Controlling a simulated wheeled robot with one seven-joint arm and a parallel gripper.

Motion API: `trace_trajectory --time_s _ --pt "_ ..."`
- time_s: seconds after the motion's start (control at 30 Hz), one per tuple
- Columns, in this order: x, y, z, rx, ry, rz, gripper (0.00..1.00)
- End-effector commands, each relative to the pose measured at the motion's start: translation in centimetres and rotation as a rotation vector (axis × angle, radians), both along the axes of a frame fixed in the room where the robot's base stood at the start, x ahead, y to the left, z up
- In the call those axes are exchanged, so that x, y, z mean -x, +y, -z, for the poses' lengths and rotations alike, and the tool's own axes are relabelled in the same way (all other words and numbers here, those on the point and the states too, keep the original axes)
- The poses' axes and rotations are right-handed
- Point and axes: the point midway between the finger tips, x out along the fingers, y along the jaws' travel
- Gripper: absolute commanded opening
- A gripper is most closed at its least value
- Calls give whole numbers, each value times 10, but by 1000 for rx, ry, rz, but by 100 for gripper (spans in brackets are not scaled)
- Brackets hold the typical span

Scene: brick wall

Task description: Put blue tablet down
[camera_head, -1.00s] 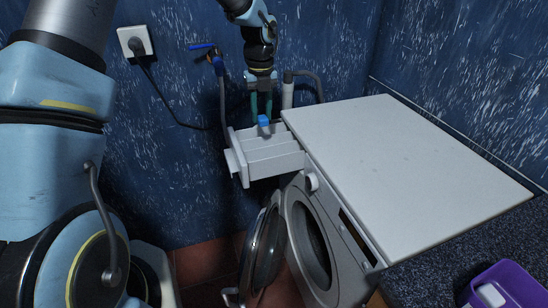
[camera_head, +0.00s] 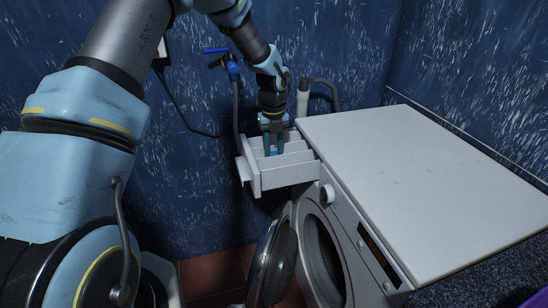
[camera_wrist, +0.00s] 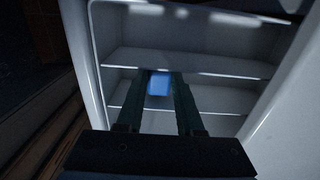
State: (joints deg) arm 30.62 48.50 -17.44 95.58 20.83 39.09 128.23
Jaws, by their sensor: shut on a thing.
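The blue tablet (camera_wrist: 159,85) is between the fingertips of my gripper (camera_wrist: 162,80) in the wrist view. A small bit of the tablet (camera_head: 273,154) shows low between the fingers in the head view. My gripper (camera_head: 273,148) points down, shut on the tablet, with its fingertips inside the open detergent drawer (camera_head: 290,177). The drawer is pale grey and split by low dividers. In the wrist view, the tablet appears over the middle compartment of the drawer (camera_wrist: 220,62). I cannot tell whether the tablet touches the drawer floor.
The washing machine (camera_head: 420,190) has a flat white top right of the drawer. Its round door (camera_head: 272,262) hangs open below. A blue-handled tap (camera_head: 216,51) with a hose and a grey pipe (camera_head: 303,100) stand behind, near the blue wall.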

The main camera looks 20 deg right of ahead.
Motion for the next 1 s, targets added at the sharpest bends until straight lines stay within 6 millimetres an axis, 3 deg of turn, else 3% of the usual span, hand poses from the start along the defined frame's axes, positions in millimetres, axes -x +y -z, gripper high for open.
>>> trace_trajectory --time_s 0.23,0.6,0.63,0.87,1.0 --pt "1 1 31 -2 2 0 0" --pt "0 1 37 -1 1 -1 0" --pt "0 1 36 -1 1 -1 38" --pt "0 1 36 -1 1 -1 64" --pt "0 1 36 -1 1 -1 66"
